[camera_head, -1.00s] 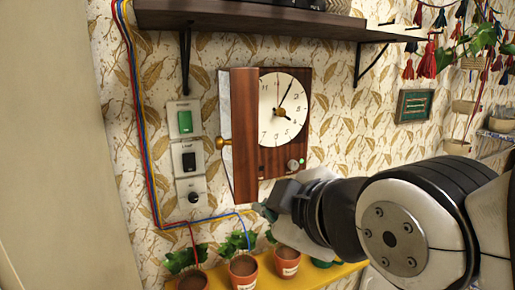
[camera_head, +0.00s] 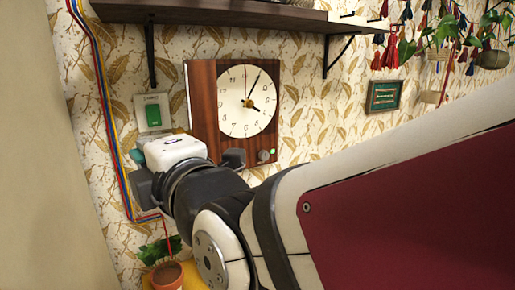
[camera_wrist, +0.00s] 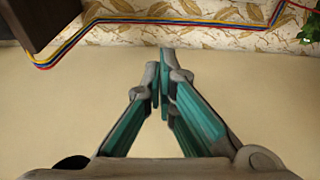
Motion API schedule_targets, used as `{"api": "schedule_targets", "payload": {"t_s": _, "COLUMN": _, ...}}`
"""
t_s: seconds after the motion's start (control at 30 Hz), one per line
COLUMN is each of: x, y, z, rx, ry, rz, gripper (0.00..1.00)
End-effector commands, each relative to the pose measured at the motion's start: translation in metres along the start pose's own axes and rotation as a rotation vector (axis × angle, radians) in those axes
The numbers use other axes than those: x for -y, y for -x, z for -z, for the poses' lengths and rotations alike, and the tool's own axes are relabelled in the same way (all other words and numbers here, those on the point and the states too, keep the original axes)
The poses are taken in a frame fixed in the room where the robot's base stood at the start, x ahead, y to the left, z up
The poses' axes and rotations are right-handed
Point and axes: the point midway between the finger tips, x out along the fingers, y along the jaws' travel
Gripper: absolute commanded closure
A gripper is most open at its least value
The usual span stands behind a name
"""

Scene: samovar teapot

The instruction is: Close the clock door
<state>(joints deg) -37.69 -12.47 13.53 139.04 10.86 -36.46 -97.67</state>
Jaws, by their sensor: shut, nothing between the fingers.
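The wooden clock (camera_head: 204,92) with a cream dial hangs on the papered wall in the head view. Its wood front left of the dial looks flat. No door panel is seen standing out, and the door's brass knob is not visible. My arm hides the clock's lower left, so I cannot tell whether the door is fully shut. My gripper is left of and below the clock; a teal part of it (camera_head: 137,156) shows there.
A dark shelf (camera_head: 220,18) is above the clock. A green switch (camera_head: 153,112) and coloured wires (camera_head: 107,120) lie left of it, close to my gripper. The wires also cross the wrist view (camera_wrist: 180,21). A potted plant (camera_head: 167,275) stands below.

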Motion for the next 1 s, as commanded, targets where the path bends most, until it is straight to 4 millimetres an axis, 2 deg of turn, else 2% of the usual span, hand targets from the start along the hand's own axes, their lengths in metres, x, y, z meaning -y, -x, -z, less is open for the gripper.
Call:
{"api": "schedule_targets", "payload": {"t_s": 0.27, "x": 0.001, "y": -0.047, "z": 0.000, "rx": 0.000, "ry": -0.002, "rz": 0.002, "gripper": 1.00}}
{"api": "schedule_targets", "payload": {"t_s": 0.4, "x": -0.001, "y": -0.040, "z": -0.020, "rx": 0.003, "ry": 0.000, "rz": -0.001, "gripper": 1.00}}
{"api": "schedule_targets", "payload": {"t_s": 0.53, "x": 0.000, "y": -0.035, "z": -0.031, "rx": 0.001, "ry": 0.000, "rz": 0.000, "gripper": 1.00}}
{"api": "schedule_targets", "payload": {"t_s": 1.0, "x": 0.000, "y": -0.033, "z": -0.038, "rx": 0.000, "ry": -0.002, "rz": 0.001, "gripper": 1.00}}
